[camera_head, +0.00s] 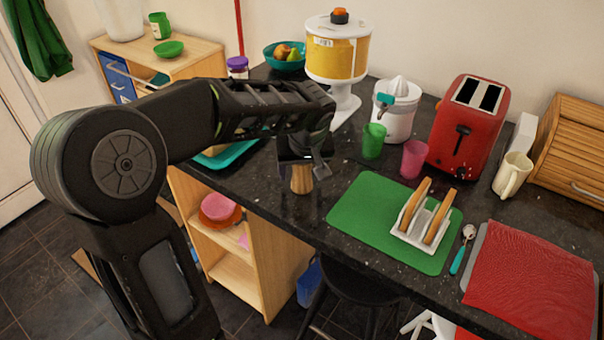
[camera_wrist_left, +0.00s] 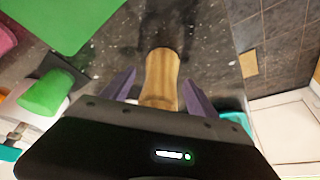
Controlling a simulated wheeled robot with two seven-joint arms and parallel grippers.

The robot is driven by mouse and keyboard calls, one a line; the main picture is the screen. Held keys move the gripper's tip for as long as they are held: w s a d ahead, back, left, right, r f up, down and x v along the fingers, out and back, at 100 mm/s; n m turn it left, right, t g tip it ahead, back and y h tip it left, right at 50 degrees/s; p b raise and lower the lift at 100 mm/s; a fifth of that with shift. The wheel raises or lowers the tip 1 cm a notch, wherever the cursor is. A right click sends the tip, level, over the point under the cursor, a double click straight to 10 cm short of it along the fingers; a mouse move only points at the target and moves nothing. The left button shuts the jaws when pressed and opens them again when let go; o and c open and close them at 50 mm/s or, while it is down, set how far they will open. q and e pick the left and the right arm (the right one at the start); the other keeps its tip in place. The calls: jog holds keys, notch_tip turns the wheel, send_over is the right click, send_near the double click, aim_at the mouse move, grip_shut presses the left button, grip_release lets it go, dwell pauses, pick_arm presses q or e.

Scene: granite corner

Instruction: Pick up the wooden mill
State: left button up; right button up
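The wooden mill (camera_head: 301,180) stands on the dark granite counter near its front edge, just under my left gripper (camera_head: 306,163). Its upper part is hidden by the gripper in the head view. In the left wrist view the light wooden mill (camera_wrist_left: 161,80) lies between the two purple fingers of my left gripper (camera_wrist_left: 160,88). The fingers are spread, with a gap visible on each side of the mill. My right gripper is not in view.
A green mat (camera_head: 375,215) with a white toast rack (camera_head: 422,228) lies right of the mill. A green cup (camera_head: 373,141), a pink cup (camera_head: 413,159) and a cereal dispenser (camera_head: 338,60) stand behind. A teal tray (camera_head: 226,156) is to the left. The counter's front edge is close.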

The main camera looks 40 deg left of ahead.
pick_arm(q)
grip_shut()
dwell(0.5)
notch_tip(320, 180, up, 10)
dwell(0.6)
dwell(0.5)
